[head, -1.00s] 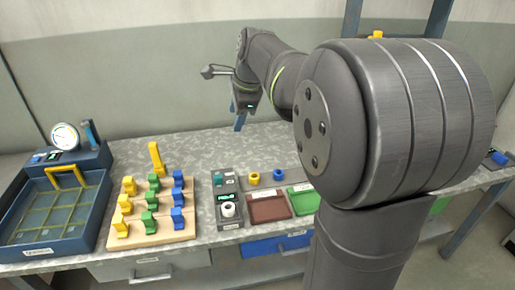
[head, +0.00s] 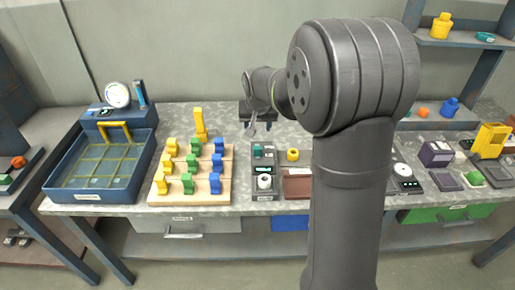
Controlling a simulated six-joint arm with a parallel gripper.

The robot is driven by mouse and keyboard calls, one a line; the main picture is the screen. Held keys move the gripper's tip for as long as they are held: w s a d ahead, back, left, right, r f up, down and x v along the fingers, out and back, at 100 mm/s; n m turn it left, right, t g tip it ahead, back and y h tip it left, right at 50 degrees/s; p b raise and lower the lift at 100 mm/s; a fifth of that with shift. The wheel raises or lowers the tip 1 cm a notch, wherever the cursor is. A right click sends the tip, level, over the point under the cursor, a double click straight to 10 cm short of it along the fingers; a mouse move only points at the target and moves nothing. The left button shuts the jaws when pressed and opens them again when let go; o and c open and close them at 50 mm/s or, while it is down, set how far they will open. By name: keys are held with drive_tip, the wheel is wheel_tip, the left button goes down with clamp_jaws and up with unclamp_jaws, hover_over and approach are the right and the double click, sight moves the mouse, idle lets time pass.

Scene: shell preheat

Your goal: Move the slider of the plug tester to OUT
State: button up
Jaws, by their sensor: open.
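The likely plug tester (head: 253,186) is a narrow dark grey unit near the middle of the bench. It has a small lit green display, a white round socket (head: 264,183) at its front and a teal part (head: 258,151) at its back. I cannot tell which part is the slider or where it is set. My gripper (head: 259,129) is open and empty. It points down behind the tester in the picture, apart from it.
A pegboard (head: 155,193) with yellow, green and blue plugs stands left of the tester. A blue gauge tray (head: 64,196) is farther left. A yellow ring (head: 293,155) and a brown tray (head: 297,187) are to the right. My arm hides part of the bench.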

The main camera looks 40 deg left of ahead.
sight(257, 147)
drive_tip(key=x, duration=1.6)
drive_tip(key=shift+f, duration=0.25)
drive_tip(key=shift+w, duration=0.1)
clamp_jaws()
